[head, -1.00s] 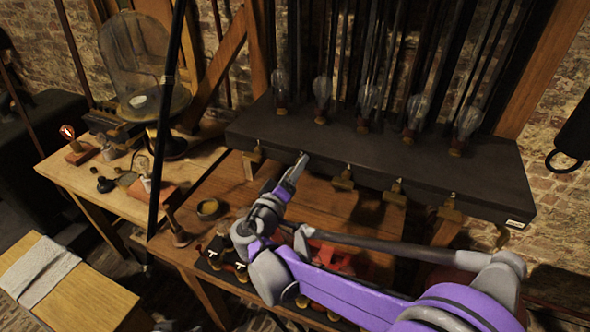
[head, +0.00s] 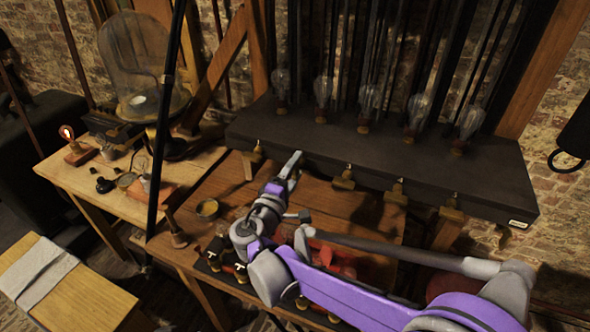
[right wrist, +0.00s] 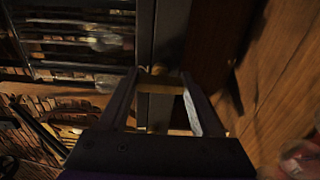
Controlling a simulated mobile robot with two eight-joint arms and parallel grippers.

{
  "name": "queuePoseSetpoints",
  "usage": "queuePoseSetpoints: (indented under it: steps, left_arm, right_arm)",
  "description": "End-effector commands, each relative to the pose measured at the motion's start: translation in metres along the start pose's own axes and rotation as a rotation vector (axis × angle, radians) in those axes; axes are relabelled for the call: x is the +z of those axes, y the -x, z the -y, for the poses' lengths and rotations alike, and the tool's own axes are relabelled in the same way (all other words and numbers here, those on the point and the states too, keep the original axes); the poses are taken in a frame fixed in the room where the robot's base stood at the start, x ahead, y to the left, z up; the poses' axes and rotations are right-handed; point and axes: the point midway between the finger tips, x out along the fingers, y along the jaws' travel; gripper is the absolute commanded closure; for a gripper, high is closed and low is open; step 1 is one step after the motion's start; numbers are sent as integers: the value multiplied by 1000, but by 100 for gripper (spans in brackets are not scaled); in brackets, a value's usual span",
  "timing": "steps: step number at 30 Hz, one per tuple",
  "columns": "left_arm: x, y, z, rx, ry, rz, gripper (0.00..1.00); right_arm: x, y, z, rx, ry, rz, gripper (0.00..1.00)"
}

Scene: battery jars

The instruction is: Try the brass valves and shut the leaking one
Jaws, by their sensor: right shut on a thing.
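Several brass valves hang along the front underside of a long black shelf. The leftmost valve (head: 253,158) is free, as are the third valve (head: 344,178), the fourth valve (head: 396,194) and the rightmost valve (head: 452,209). My right gripper (head: 294,160) is at the second valve from the left, which it hides in the head view. In the right wrist view a brass valve (right wrist: 160,82) lies across between the fingertips, and the gripper is shut on it. No leak can be made out at any valve. My left gripper is not in view.
The black shelf (head: 330,155) carries several clear glass bulbs (head: 323,90). A glass dome (head: 146,60) and a small glowing lamp (head: 67,133) stand at left.

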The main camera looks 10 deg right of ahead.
Motion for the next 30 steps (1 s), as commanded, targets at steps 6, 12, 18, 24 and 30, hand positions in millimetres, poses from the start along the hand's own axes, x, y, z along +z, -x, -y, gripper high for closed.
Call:
queuePoseSetpoints:
  steps: [6,12,18,24,30]
  left_arm:
    - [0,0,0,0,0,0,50]
    - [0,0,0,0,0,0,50]
    - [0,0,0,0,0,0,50]
    - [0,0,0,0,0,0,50]
    - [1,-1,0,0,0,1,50]
  right_arm:
    - [0,0,0,-1,11,0,91]
    - [0,0,0,0,11,0,91]
    - [0,0,0,0,10,0,6]
    - [0,0,0,0,9,0,5]
    - [-1,8,0,0,9,-2,5]
